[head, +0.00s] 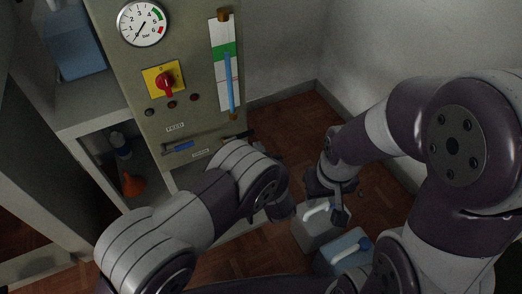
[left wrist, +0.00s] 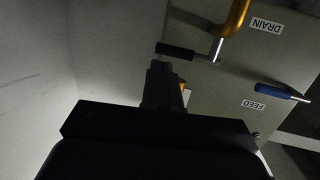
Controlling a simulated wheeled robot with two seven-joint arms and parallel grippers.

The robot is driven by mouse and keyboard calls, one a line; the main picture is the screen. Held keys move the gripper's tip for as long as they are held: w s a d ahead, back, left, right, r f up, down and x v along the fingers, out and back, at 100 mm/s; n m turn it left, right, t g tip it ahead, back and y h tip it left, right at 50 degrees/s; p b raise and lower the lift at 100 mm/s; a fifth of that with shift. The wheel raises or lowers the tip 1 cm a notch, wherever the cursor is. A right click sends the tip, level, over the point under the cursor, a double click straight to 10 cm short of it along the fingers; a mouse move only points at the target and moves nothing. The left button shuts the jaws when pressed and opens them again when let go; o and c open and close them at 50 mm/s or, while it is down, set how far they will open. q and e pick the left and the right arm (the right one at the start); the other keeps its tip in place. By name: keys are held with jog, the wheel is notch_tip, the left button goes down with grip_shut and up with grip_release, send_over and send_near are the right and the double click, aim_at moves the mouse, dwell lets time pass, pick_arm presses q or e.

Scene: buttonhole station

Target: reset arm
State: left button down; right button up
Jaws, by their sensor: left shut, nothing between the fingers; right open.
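My left gripper (left wrist: 166,72) is shut and empty in the left wrist view. Its tips are just beside the black-gripped drain lever (left wrist: 178,51); I cannot tell whether they touch it. In the head view my left forearm hides most of this gripper. My right gripper (head: 329,198) is open, pointing down over a grey jug (head: 316,236) with a white handle on the floor. I cannot tell how far above the handle it is. The feed lever (left wrist: 282,91) has a blue grip and also shows on the panel in the head view (head: 181,147).
The panel carries a pressure gauge (head: 142,23), a red knob on a yellow plate (head: 164,82) and a sight tube (head: 228,80). A blue jug (head: 343,248) stands beside the grey one. An orange funnel (head: 132,184) is in the shelf. Some wooden floor is clear behind the jugs.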

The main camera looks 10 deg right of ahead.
pick_arm(q)
jog(key=s+d+r+p, duration=0.2)
jog(key=s+d+p, duration=0.1)
jog(key=s, duration=0.5)
jog(key=s+d+f+m+g+h, duration=0.3)
jog(key=s+f+m+g+h, duration=0.1)
jog(key=s+f+g, duration=0.35)
jog(key=s+a+r+n+g+y+p, duration=0.1)
jog(key=s+a+r+g, duration=0.1)
jog(key=a+r, duration=0.65)
jog(key=s+a+r+g+y, duration=0.1)
jog(key=s+a+r+g, duration=0.3)
jog(key=a, duration=0.8)
jog(key=w+a+r+n+g+p, duration=0.1)
jog(key=a+r, duration=0.7)
jog(key=a, duration=0.2)
notch_tip(320, 180, up, 38)
jog(key=a+p, duration=0.1)
jog(key=p, duration=3.7)
jog(key=shift+a+f+n, duration=0.15)
jog(key=shift+a+n, duration=0.05)
jog(key=shift+n, duration=0.1)
jog(key=shift+s, duration=0.15)
